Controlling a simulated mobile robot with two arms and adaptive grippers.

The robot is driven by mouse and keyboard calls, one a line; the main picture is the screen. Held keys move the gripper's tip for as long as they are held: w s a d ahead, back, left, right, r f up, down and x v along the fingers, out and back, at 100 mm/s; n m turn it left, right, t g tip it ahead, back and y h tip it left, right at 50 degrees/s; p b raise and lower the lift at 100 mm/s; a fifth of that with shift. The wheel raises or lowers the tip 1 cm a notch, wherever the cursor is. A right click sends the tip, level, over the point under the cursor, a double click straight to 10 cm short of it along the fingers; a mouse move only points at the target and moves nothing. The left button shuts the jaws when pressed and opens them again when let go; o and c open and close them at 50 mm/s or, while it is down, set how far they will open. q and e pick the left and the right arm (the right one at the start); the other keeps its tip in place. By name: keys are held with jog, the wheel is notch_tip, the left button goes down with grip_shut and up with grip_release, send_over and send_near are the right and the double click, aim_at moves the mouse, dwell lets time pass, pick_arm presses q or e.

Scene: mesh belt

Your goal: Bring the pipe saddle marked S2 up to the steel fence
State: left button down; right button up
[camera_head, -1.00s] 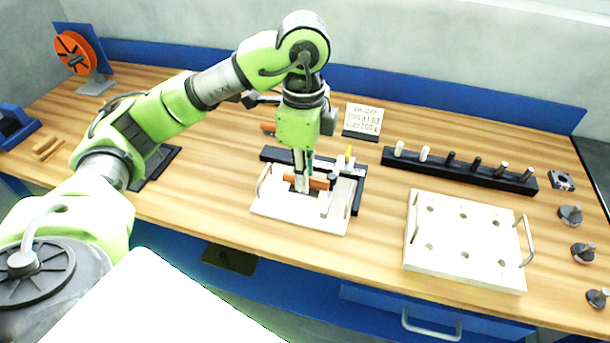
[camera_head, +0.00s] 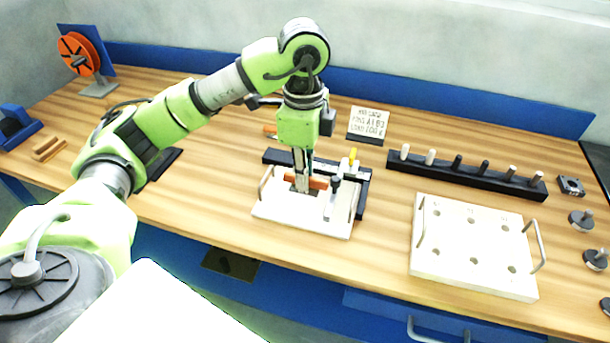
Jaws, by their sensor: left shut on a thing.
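My left gripper (camera_head: 302,188) points straight down over a white fixture plate (camera_head: 283,217). Its fingers are shut on a small part low over the plate, mostly hidden by the fingers. I cannot read an S2 mark on it. An orange bar (camera_head: 318,182) shows right beside the fingertips; I cannot tell whether it belongs to the held part. A dark L-shaped fence (camera_head: 361,200) runs along the back and right side of the plate. I cannot tell whether the held part touches it. My right gripper is not in view.
A dark-knobbed clamp (camera_head: 335,184) and a yellow-topped piece (camera_head: 353,155) stand right of the gripper. Behind are a sign (camera_head: 368,123) and a black rack of pegs (camera_head: 468,175). A white board with holes (camera_head: 473,270) lies to the right. Wood between the two plates is clear.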

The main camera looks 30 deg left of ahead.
pick_arm(q)
jog(key=shift+w+a+f+b, duration=0.75)
jog(key=shift+w+f+b, duration=0.05)
jog(key=shift+f, duration=0.25)
jog(key=shift+w+a+f+b, duration=0.75)
jog(key=shift+w+f, duration=0.05)
jog(key=shift+f, duration=0.25)
jog(key=shift+w+a+f+b, duration=0.55)
jog(key=shift+w+a+f, duration=0.15)
jog(key=shift+f, duration=0.2)
jog(key=shift+w+a+f+b, duration=0.5)
jog(key=shift+w+a+f, duration=0.1)
jog(key=shift+w+f, duration=0.2)
jog(key=shift+w+d+p, duration=0.2)
jog(key=shift+d+p, duration=0.15)
jog(key=shift+d, duration=0.7)
jog(key=shift+w+d+p, duration=0.2)
jog(key=shift+d+p, duration=0.1)
jog(key=shift+d, duration=0.75)
jog(key=c, duration=2)
grip_release()
notch_tip(320, 180, up, 12)
